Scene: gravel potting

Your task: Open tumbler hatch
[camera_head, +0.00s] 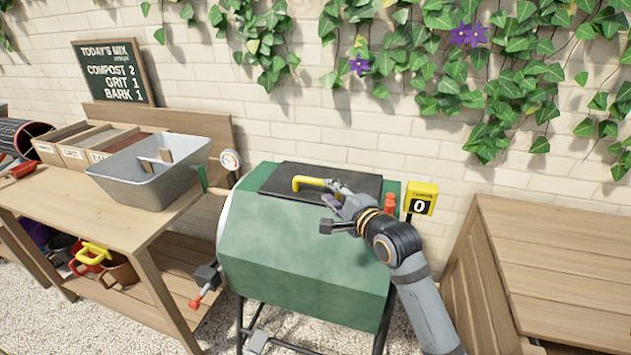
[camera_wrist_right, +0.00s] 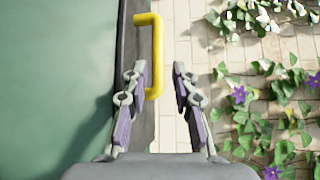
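The green tumbler (camera_head: 290,255) stands on a dark frame. Its dark hatch (camera_head: 350,180) lies flat and closed on top, with a yellow handle (camera_head: 308,182). My right gripper (camera_head: 338,190) is over the hatch, at the right end of the handle. In the right wrist view the two fingers are spread apart, and the yellow handle (camera_wrist_right: 157,50) shows ahead between their tips, close to the left finger. I cannot tell whether that finger touches it. My right gripper (camera_wrist_right: 160,75) holds nothing. My left gripper is out of view.
A yellow counter reading 0 (camera_head: 421,198) and a red part (camera_head: 390,202) are beside the right forearm. A workbench (camera_head: 110,215) with a grey tray (camera_head: 150,170) is left. A wooden box (camera_head: 550,260) stands right. A brick wall with ivy is behind.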

